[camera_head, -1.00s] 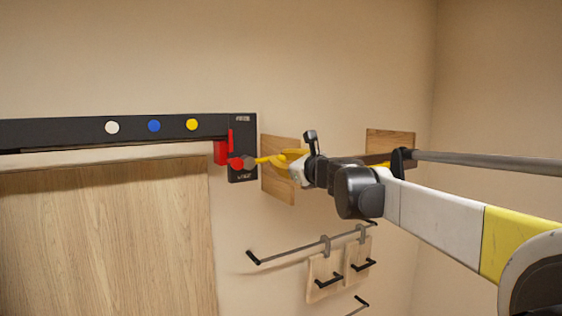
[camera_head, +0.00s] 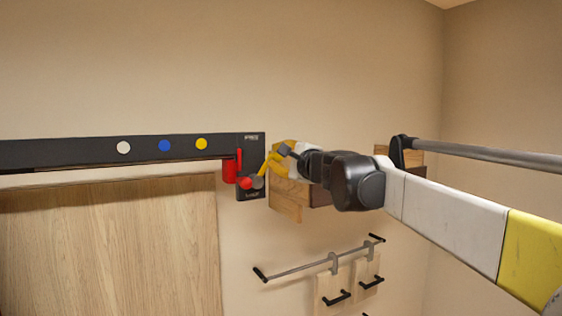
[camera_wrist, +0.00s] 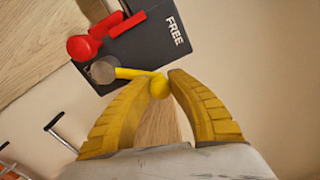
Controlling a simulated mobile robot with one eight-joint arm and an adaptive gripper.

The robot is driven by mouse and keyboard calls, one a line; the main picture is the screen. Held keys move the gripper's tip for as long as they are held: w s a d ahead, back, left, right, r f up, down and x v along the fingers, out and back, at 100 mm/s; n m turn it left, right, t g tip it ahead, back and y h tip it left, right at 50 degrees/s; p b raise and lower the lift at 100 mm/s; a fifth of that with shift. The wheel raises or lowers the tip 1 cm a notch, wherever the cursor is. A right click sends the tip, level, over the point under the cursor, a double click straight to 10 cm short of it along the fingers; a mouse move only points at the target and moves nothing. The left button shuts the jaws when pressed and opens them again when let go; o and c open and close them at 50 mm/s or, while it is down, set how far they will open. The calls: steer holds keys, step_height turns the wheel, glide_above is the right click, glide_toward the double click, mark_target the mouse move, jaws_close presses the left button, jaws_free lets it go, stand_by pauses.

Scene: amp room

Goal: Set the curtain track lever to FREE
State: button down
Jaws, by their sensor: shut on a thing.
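The curtain track lever (camera_wrist: 133,73) is a yellow rod with a round yellow knob (camera_wrist: 159,88), running from a grey pivot (camera_wrist: 103,70) on a black plate (camera_wrist: 140,48). The plate reads FREE beside one end in the wrist view; its other label is mostly hidden there. In the head view that FREE end of the plate (camera_head: 250,150) is the upper one, and the lever (camera_head: 265,166) slants up and right from its pivot. My gripper (camera_wrist: 161,80) has its yellow fingers shut around the knob. In the head view my gripper (camera_head: 275,160) is right of the plate.
A red ball (camera_wrist: 82,47) and red parts sit beside the pivot. The black track (camera_head: 80,150) with white, blue and yellow dots runs left above a wooden panel (camera_head: 110,250). A wooden block (camera_head: 286,205) is behind my gripper. A rail (camera_head: 320,260) with hanging boards is below.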

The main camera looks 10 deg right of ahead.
steer(key=shift+s+a+r+n, duration=0.15)
steer(key=shift+a+r+n, duration=0.25)
steer(key=shift+n, duration=0.4)
steer(key=shift+s+a+r+n, duration=0.15)
steer(key=shift+a+n, duration=0.35)
steer(key=shift+n, duration=0.3)
steer(key=c, duration=1.2)
jaws_free()
steer(key=shift+a, duration=0.1)
steer(key=shift+w+a, duration=0.1)
steer(key=v, duration=1.2)
